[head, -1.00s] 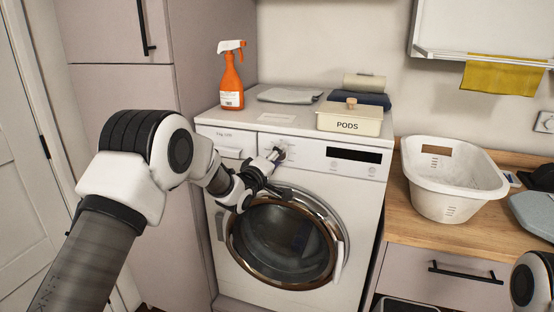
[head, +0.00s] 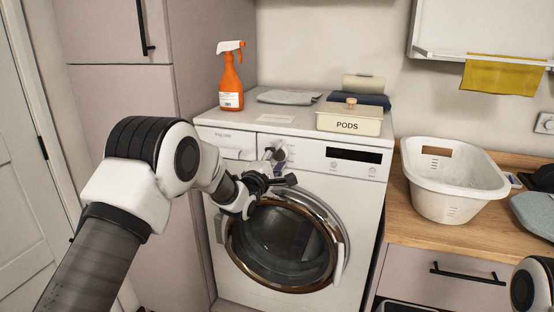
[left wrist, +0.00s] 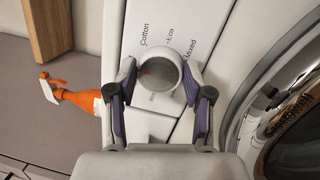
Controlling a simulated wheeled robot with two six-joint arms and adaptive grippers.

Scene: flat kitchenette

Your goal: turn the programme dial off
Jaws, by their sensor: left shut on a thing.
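The programme dial (head: 279,151) is a round light knob on the washing machine (head: 352,190) panel, left of the dark display. In the left wrist view the dial (left wrist: 160,70) sits between the two fingers of my left gripper (left wrist: 159,84), which is shut on it. A small reddish mark shows on the left part of its face. Labels "Cotton", "Eco" and "Mixed" are printed around it; other print is partly hidden. In the head view my left gripper (head: 272,168) partly covers the dial. My right gripper is out of view.
The round door (head: 285,245) is closed just below my left gripper. An orange spray bottle (head: 231,80), a PODS box (head: 349,118) and folded cloths (head: 290,97) stand on the machine. A white basket (head: 450,185) is on the wooden counter to the right.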

